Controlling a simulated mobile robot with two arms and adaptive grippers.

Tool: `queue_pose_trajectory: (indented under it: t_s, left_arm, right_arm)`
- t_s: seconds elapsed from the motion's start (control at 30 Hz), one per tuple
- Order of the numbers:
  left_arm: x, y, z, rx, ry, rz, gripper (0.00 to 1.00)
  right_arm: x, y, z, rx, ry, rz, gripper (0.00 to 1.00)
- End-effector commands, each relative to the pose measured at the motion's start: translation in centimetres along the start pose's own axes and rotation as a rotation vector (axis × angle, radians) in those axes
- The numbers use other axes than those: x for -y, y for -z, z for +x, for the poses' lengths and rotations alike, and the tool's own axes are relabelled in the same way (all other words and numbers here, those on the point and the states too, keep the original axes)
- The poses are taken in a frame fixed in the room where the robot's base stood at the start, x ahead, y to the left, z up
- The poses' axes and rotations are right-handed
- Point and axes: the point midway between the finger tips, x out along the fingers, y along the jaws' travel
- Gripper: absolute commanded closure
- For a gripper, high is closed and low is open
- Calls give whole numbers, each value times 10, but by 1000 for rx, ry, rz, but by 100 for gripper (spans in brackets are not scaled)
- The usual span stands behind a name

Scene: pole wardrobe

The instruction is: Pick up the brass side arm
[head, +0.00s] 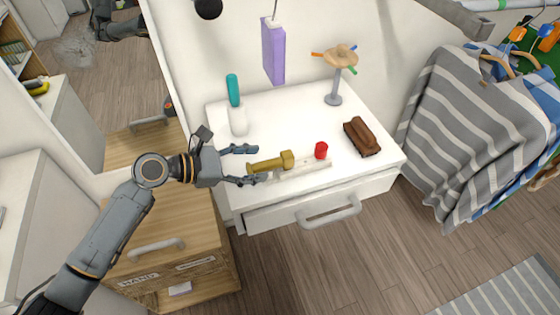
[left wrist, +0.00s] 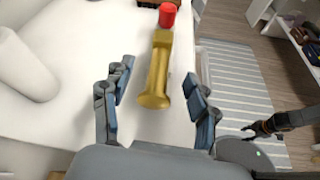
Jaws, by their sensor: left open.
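The brass side arm (head: 270,162), a gold-coloured bar with a round flared end and a square block end, lies on the white cabinet top near its front edge. It also shows in the left wrist view (left wrist: 158,70), with the flared end towards my left gripper. My left gripper (head: 246,165) is open and empty, just left of the flared end. In the left wrist view its fingers (left wrist: 153,88) stand on either side of that end, apart from it. What looks like my right gripper (left wrist: 258,130) shows dark and small at the right of the left wrist view.
A red piece (head: 321,150) stands just beyond the block end. A brown brush (head: 361,137), a hat-like stand (head: 334,85) and a white holder with a teal handle (head: 238,121) are on the cabinet top. Striped clothes (head: 470,120) hang at the right.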

Motion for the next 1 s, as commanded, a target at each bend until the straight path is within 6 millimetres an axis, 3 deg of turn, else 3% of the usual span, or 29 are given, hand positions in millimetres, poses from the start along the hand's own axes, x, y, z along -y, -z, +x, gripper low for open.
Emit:
queue_pose_trajectory:
  t_s: [0.27,0.53,0.83,0.87,1.0]
  left_arm:
    - [1,-1,24,0,2,1,41]
    - [1,-2,62,0,0,2,41]
    - [2,-1,69,-2,0,3,41]
    - [2,-1,69,-2,0,3,43]
    - [2,-1,69,-2,0,3,72]
  right_arm:
    - [-16,-2,-3,2,-19,-2,60]
    - [-22,0,-8,1,-26,2,60]
    - [-20,2,-8,-1,-24,2,60]
    - [-20,2,-8,-1,-24,2,60]
    - [-14,3,-7,-2,-17,2,60]
